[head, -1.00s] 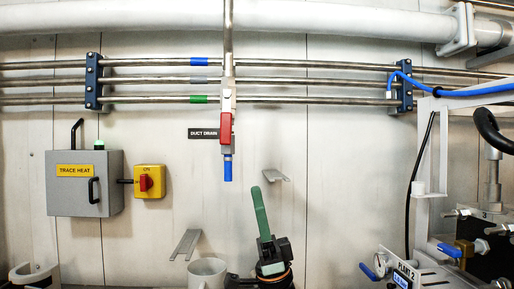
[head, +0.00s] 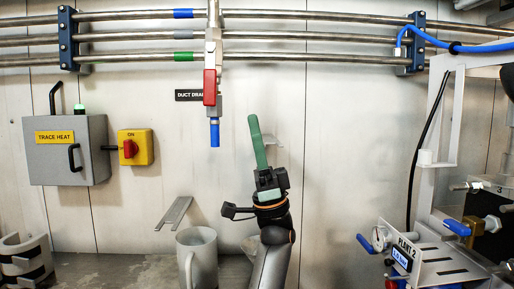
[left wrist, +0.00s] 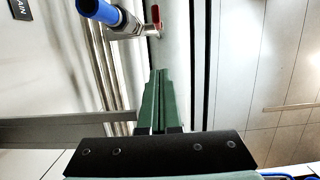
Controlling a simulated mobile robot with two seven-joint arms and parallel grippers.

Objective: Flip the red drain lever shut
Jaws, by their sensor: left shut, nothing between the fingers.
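The red drain lever (head: 210,88) hangs straight down along the valve body on the vertical drain pipe (head: 213,50), beside the "DUCT DRAIN" label (head: 188,95). A blue outlet (head: 214,133) is below it. My left gripper (head: 253,120), with green fingers, points up, shut and empty, below and to the right of the lever and apart from it in the picture. In the left wrist view the gripper fingers (left wrist: 158,75) are together; the red lever (left wrist: 156,18) shows in part just beyond their tips, with the blue outlet (left wrist: 97,10) to its left. My right gripper is not in view.
Three horizontal pipes (head: 330,41) cross the wall behind. A grey trace heat box (head: 90,165) and yellow switch (head: 136,148) are at left. A mug (head: 197,258) and a bracket (head: 176,213) are low in front. A white frame (head: 428,150) stands at right.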

